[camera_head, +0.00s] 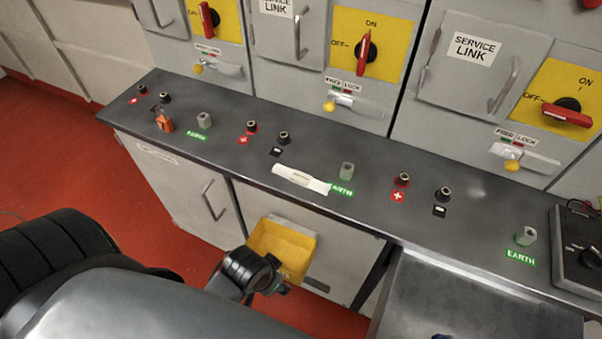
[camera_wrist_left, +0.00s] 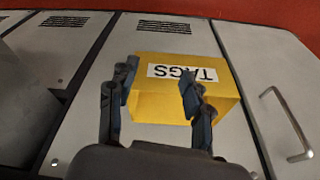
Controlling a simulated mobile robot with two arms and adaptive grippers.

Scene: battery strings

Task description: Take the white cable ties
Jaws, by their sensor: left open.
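A bundle of white cable ties (camera_head: 300,179) lies flat on the dark grey counter (camera_head: 345,215), close to its front edge, beside a green EARTH label. My left gripper (camera_head: 278,284) is below the counter's front edge, in front of the yellow box, apart from the ties. It is partly hidden by my own arm in the head view. In the left wrist view my left gripper (camera_wrist_left: 158,80) is open and empty, its two fingers spread in front of the yellow box. The ties do not show there. My right gripper is not in view.
A yellow box (camera_head: 285,248) labelled TAGS is fixed on the cabinet front; it also shows in the left wrist view (camera_wrist_left: 222,100). Several terminal posts stand along the counter, with an orange-and-black item (camera_head: 163,121) at left. A black device (camera_head: 580,245) sits at right.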

